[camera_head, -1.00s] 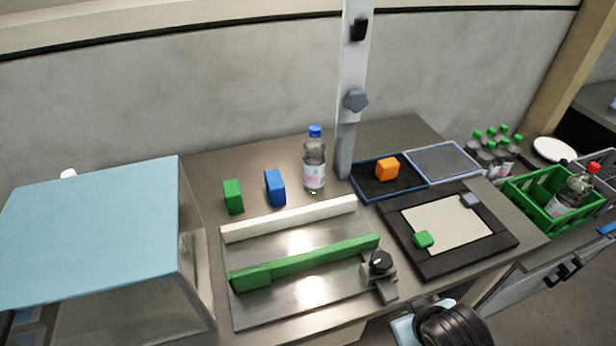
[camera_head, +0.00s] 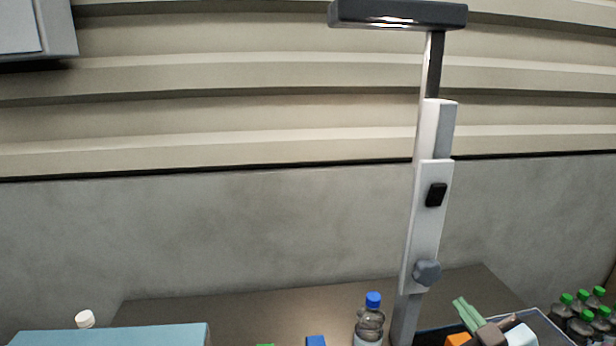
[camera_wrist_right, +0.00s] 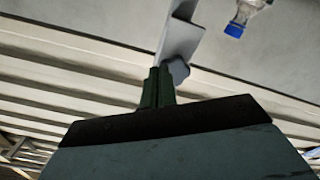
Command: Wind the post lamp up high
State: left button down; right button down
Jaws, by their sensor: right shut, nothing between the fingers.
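The post lamp stands at the back of the bench, its dark lamp head (camera_head: 398,15) high against the wall. Its pale post (camera_head: 427,225) carries a black switch (camera_head: 436,194) and, lower down, a grey-blue knob (camera_head: 427,272). My right gripper (camera_head: 461,302) is shut and empty, to the lower right of the knob, with a visible gap in the head view. In the right wrist view its green fingers (camera_wrist_right: 157,86) are together and overlap the post (camera_wrist_right: 180,38), beside the partly hidden knob (camera_wrist_right: 179,70). My left gripper is not in view.
A blue-capped bottle (camera_head: 370,320) stands just left of the post. An orange block (camera_head: 458,340) is partly hidden by my right gripper. Several green-capped bottles (camera_head: 582,315) stand at the right. A light-blue box top (camera_head: 110,335) is at the lower left.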

aim_at(427, 273)
jog(key=shift+w+a, duration=0.2)
jog(key=shift+w, duration=1.2)
jog(key=shift+w+a, duration=0.2)
jog(key=shift+w, duration=1.2)
jog(key=shift+a+r+p, duration=0.15)
jog(key=shift+r+p, duration=0.05)
jog(key=shift+p, duration=0.2)
jog(key=shift+s+a+f, duration=0.1)
jog(key=shift+a+f, duration=0.05)
jog(key=shift+a+f, duration=0.5)
jog(key=shift+a, duration=0.25)
jog(key=shift+s+a+f, duration=0.1)
jog(key=shift+a, duration=0.25)
jog(key=shift+a, duration=0.25)
